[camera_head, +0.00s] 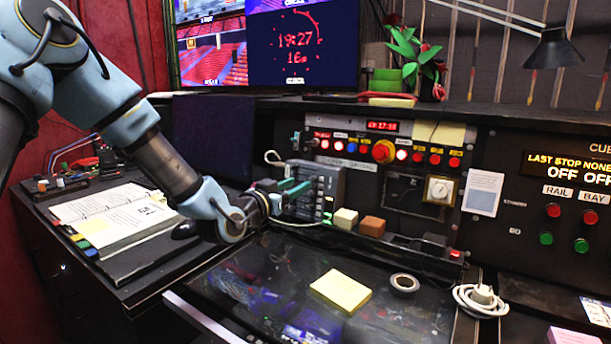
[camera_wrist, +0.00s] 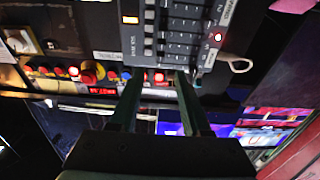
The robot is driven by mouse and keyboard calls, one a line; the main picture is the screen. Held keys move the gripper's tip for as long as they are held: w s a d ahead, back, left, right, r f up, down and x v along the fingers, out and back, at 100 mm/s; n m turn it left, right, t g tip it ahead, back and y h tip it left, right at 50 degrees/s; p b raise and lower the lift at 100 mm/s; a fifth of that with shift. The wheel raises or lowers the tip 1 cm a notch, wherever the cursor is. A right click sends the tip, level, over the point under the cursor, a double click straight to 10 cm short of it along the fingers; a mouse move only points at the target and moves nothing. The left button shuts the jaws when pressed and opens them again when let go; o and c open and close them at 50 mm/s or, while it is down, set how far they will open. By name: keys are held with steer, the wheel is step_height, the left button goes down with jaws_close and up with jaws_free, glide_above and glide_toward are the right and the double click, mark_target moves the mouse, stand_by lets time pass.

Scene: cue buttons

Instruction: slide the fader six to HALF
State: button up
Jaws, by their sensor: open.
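The grey fader box (camera_head: 318,186) stands upright at the back of the desk, with a column of small dark caps showing. It also fills the top middle of the wrist view (camera_wrist: 180,28), turned, with several parallel slots and caps. The labels are too small to tell which fader is number six or where HALF lies. My gripper (camera_head: 300,187) is in front of the box and hides part of it. In the wrist view its two green fingers (camera_wrist: 160,76) are apart with nothing between them, pointing at the box's edge. Contact cannot be told.
Cream (camera_head: 345,218) and orange (camera_head: 372,226) blocks sit just right of the box. A row of lit buttons (camera_head: 383,151) is on the panel above. A yellow pad (camera_head: 341,291) and a tape roll (camera_head: 404,282) lie on the glass desk top. An open binder (camera_head: 118,222) lies left.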

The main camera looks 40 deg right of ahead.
mark_target(310, 177)
steer(key=shift+p+x, duration=0.7)
steer(key=shift+x, duration=2.05)
steer(key=shift+c, duration=0.4)
jaws_close()
